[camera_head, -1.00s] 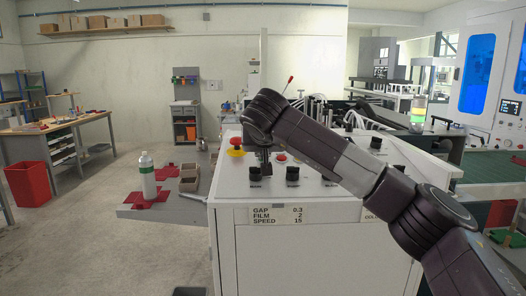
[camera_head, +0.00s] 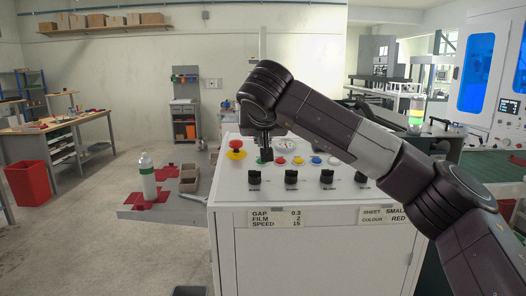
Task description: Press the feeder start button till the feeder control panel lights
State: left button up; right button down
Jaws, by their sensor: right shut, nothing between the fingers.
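The control panel (camera_head: 235,188) is the sloped white top of a cabinet, with a row of coloured buttons. A green button (camera_head: 262,161) is at the left of the row, mostly hidden by my right gripper (camera_head: 265,158). This gripper points down, shut and empty, with its tips at or just above the green button; I cannot tell whether they touch. Red (camera_head: 281,160), yellow (camera_head: 298,160), blue (camera_head: 316,160) and white buttons follow to the right. No lit lamp is clear on the panel. My left gripper is out of view.
A red mushroom-shaped button on a yellow base (camera_head: 236,150) stands left of my gripper. A round gauge (camera_head: 284,145) is behind the row, and several black knobs (camera_head: 291,177) are in front.

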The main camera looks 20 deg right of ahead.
jog(key=b+v, duration=0.1)
jog(key=v, duration=0.4)
jog(key=shift+s+a+r, duration=0.1)
jog(key=shift+s+r, duration=0.1)
jog(key=shift+r, duration=0.15)
